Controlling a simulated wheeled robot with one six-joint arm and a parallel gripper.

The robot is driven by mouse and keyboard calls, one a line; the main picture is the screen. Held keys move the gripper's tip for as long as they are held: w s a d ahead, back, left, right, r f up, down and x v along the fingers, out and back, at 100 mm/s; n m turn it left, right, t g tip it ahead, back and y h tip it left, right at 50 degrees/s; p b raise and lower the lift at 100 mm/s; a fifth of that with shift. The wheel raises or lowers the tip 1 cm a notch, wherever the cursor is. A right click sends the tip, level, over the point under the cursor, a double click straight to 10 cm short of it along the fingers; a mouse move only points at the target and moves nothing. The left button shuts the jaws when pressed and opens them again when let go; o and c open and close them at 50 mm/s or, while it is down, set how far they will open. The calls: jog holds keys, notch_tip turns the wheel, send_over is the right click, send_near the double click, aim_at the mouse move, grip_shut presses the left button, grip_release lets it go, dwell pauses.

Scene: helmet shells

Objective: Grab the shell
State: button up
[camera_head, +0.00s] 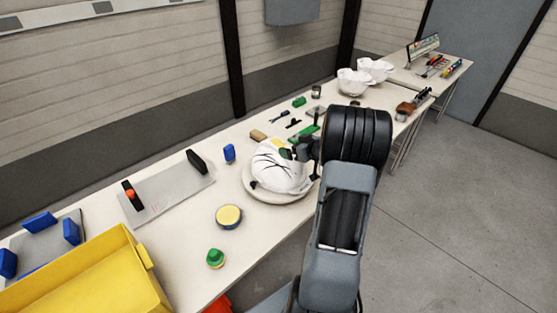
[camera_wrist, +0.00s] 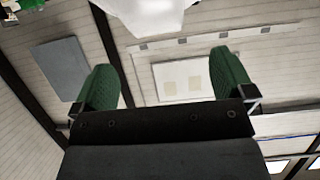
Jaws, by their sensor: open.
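A white helmet shell (camera_head: 272,176) with dark line markings and a yellow patch sits on a round pale base (camera_head: 276,197) at the middle of the long table. My gripper (camera_head: 292,153) is at the shell's upper right side in the head view, with my arm reaching in from the right. In the wrist view my gripper (camera_wrist: 163,62) shows two green fingers spread wide, with nothing between them. A white surface, likely the shell (camera_wrist: 155,14), shows at the top edge beyond the fingertips. Whether a finger touches the shell cannot be told.
On the table (camera_head: 180,238) are a yellow bin (camera_head: 95,280), a round yellow-topped tin (camera_head: 229,216), a green-capped item (camera_head: 215,258) and a metal plate with dark handles (camera_head: 168,195). More white shells (camera_head: 353,82) stand farther back. Small tools lie behind the shell.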

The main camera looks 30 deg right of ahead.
aim_at(280, 145)
jog(key=shift+x, duration=1.1)
jog(key=shift+w+a+f+p, duration=0.15)
jog(key=shift+w+p, duration=0.3)
jog(key=shift+p, duration=0.3)
jog(key=shift+f+p+x, duration=0.2)
jog(key=shift+p+x, duration=0.8)
jog(key=shift+x, duration=1.1)
jog(key=shift+c, duration=0.2)
